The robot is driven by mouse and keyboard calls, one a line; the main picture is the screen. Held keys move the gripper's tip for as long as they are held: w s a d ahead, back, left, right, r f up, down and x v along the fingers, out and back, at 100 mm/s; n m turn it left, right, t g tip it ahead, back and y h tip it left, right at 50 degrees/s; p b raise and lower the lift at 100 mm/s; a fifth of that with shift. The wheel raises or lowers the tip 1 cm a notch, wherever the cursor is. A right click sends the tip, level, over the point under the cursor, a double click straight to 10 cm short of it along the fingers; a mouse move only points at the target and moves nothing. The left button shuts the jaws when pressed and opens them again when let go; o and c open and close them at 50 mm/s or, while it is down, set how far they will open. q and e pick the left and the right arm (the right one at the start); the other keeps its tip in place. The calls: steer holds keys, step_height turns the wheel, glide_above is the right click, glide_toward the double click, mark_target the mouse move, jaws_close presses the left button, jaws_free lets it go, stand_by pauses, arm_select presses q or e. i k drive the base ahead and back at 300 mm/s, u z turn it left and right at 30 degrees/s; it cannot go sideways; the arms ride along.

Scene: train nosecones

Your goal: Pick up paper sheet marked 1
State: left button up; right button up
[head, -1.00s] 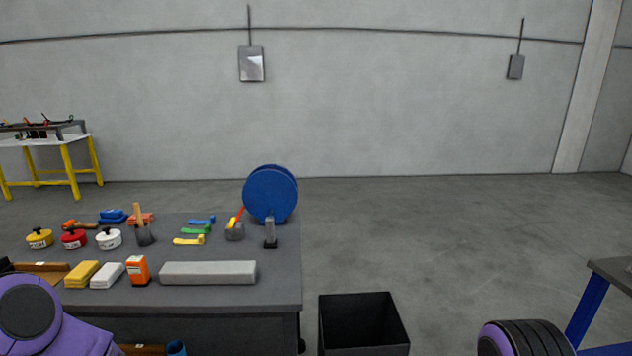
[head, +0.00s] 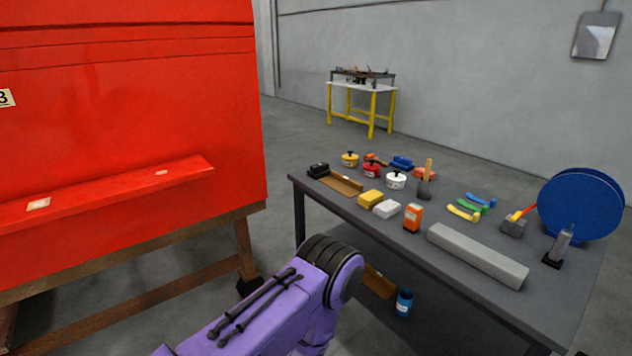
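No paper sheet that I can read as marked 1 shows in the head view. A small white label (head: 6,98) on the large red body (head: 130,110) at the left seems to read 3 or B, cut by the picture's edge. Two small pale patches lie on the red body's ledge, one larger (head: 38,204) and one smaller (head: 161,172); I cannot tell whether they are paper. Neither of my grippers is in view; only a purple link of my arm shows at the bottom centre.
A dark grey table (head: 450,290) at the right bears yellow, red and white pots, blocks, an orange box (head: 413,217), a long grey bar (head: 478,254) and a blue reel (head: 580,207). The red body rests on a wooden stand (head: 150,263). A yellow-legged table (head: 372,108) stands far back.

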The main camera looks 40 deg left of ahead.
mark_target(350, 188)
steer(key=u, duration=1.2)
